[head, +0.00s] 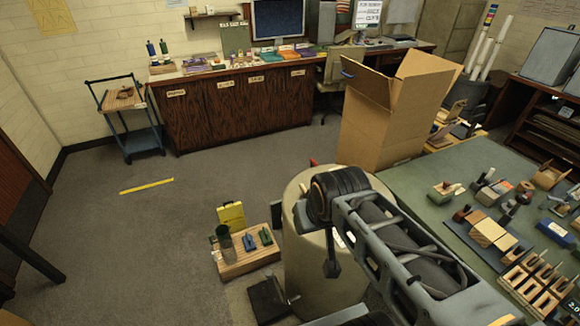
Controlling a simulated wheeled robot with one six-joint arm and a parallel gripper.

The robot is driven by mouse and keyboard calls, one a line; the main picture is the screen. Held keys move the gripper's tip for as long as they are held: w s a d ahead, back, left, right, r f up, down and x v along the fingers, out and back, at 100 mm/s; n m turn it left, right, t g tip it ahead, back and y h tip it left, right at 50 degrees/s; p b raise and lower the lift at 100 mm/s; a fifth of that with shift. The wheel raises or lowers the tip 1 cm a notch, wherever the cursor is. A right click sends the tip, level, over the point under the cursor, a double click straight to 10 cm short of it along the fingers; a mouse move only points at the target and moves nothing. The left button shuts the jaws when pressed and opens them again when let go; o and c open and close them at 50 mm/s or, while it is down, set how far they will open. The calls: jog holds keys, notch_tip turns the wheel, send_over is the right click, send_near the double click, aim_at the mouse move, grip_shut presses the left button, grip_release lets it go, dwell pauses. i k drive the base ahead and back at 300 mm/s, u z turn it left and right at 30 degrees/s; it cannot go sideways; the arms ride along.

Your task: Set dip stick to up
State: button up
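I cannot pick out a dip stick for certain in the head view. Small upright tools stand on the green-topped table (430,185) at the right, too small to identify. I make out no gripper fingers and nothing held.
A tall open cardboard box (385,120) stands behind the cylinder. A blue-framed cart (128,112) stands at the left, beside a long dark wooden cabinet (235,108). A yellow strip (146,186) lies on the grey floor. The floor at left and centre is mostly clear.

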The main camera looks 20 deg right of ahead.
aim_at(302, 187)
jog(key=z, duration=0.5)
jog(key=k, duration=1.15)
jog(key=u, duration=0.45)
jog(key=i, duration=0.65)
jog(key=u, duration=0.45)
jog(key=i, duration=0.95)
jog(key=z, duration=0.45)
